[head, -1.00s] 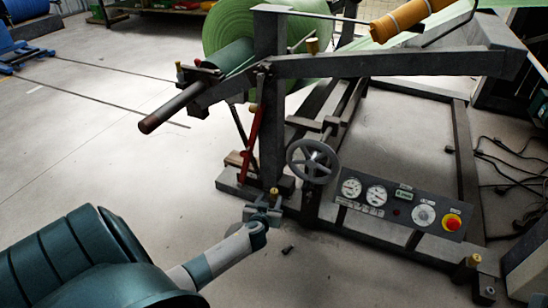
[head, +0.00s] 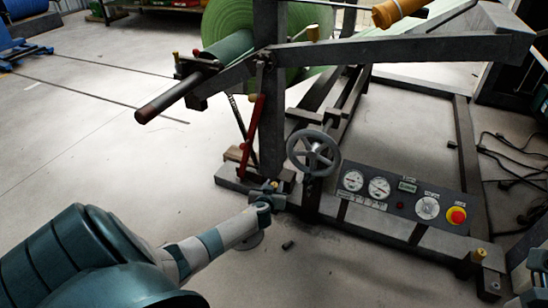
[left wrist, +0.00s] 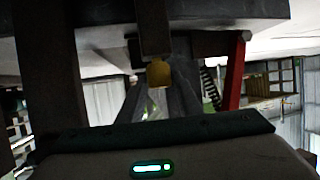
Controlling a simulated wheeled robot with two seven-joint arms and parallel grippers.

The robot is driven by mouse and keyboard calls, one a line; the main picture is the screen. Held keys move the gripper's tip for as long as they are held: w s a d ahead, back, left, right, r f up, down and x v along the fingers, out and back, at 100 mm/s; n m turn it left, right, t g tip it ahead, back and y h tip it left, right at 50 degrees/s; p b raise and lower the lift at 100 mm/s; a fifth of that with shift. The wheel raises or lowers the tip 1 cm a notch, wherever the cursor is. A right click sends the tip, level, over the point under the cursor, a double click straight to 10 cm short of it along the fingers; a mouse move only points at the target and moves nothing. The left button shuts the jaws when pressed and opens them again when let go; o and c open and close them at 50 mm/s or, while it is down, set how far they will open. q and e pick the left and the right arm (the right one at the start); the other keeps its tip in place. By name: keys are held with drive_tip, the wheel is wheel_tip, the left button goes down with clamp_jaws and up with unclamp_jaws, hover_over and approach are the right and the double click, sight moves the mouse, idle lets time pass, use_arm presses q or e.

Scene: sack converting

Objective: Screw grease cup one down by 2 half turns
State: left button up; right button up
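A small brass grease cup (head: 275,184) sits low on the dark machine frame, at the foot of the upright post. My left gripper (head: 268,193) is at this cup, its arm coming in from the lower left. In the left wrist view the brass cup (left wrist: 159,73) shows at the middle, right by the fingertips. Whether the fingers touch it I cannot tell. Other brass cups show on the upper beam (head: 313,33) and at the front right corner (head: 478,255). No number is readable on any cup.
A grey handwheel (head: 313,153) stands just right of the cup, with a gauge panel (head: 405,199) beyond it. A red lever (head: 256,122) rises close behind the gripper.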

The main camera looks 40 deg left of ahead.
use_arm(q)
drive_tip(key=c, duration=0.6)
drive_tip(key=shift+o, duration=0.2)
drive_tip(key=shift+a+m+h, duration=0.1)
drive_tip(key=shift+m+h, duration=0.2)
